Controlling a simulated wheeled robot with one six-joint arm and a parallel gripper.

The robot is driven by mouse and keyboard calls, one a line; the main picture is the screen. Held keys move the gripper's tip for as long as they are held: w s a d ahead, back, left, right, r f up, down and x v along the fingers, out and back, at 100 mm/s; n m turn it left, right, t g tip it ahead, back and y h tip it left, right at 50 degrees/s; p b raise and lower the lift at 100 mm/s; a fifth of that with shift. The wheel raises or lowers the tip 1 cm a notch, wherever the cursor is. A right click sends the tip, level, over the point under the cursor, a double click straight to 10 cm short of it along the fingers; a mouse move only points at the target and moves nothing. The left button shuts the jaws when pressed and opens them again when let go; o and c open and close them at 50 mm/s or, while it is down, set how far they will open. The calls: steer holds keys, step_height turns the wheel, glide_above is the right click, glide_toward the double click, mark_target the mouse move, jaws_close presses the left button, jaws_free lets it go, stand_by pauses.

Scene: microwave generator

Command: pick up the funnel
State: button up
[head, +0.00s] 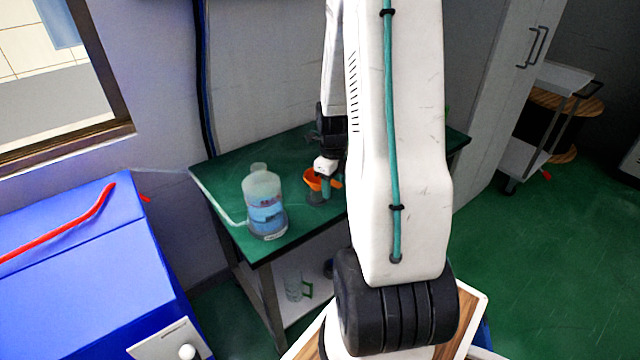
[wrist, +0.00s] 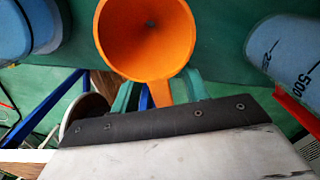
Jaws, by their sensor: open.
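The orange funnel (head: 313,179) is on the green-topped table in the head view, partly hidden by my gripper (head: 326,184). In the wrist view the funnel (wrist: 148,36) shows its wide mouth facing the camera, with a narrow orange tab running down from its rim. My gripper (wrist: 160,90) has its two teal fingers apart, one on each side of the tab. Gaps show between the tab and the fingers. What supports the funnel is mostly hidden; a greyish shape shows under it in the head view.
A translucent bottle with blue liquid (head: 265,208) stands left of the funnel on the green table (head: 222,178). A graduated blue container (wrist: 288,52) is at the wrist view's right, another blue one (wrist: 28,28) at its left. A clear jug (head: 296,286) sits on the lower shelf.

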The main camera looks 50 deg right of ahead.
steer(key=shift+f, duration=0.8)
jaws_close()
steer(key=shift+r, duration=0.1)
